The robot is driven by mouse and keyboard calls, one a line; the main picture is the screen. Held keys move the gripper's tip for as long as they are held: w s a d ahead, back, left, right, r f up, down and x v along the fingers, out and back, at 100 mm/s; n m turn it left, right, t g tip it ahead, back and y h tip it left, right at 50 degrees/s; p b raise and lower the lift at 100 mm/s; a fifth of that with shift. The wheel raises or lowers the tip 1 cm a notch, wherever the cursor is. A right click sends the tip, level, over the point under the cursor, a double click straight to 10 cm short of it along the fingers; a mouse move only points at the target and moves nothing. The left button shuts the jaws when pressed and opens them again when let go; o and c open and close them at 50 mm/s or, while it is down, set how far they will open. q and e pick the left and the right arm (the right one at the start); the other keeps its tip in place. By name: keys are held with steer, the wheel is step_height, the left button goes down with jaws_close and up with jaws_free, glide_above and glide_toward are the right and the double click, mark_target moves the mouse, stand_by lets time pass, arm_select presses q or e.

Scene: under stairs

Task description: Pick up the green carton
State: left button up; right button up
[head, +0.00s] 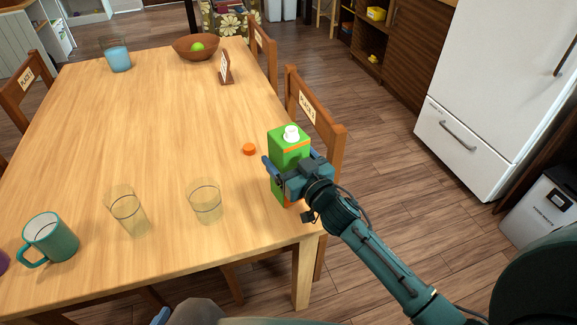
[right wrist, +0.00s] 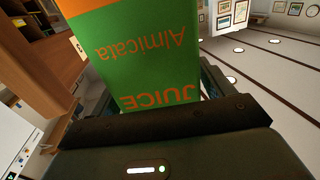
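The green carton (head: 288,148) with a white cap and orange stripes stands upright at the table's right front corner. In the right wrist view the carton (right wrist: 140,60) fills the middle, its lettering upside down. My right gripper (head: 296,172) is at the carton, one finger on either side of it. Whether both fingers press on it is not clear. The gripper hides part of the carton's lower half. My left gripper is not recognisable in either view.
A chair (head: 318,115) stands close behind the carton.

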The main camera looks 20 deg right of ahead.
steer(key=c, duration=1.5)
steer(key=shift+r+p, duration=1.05)
steer(key=shift+r, duration=4.15)
steer(key=o, duration=1.1)
jaws_close()
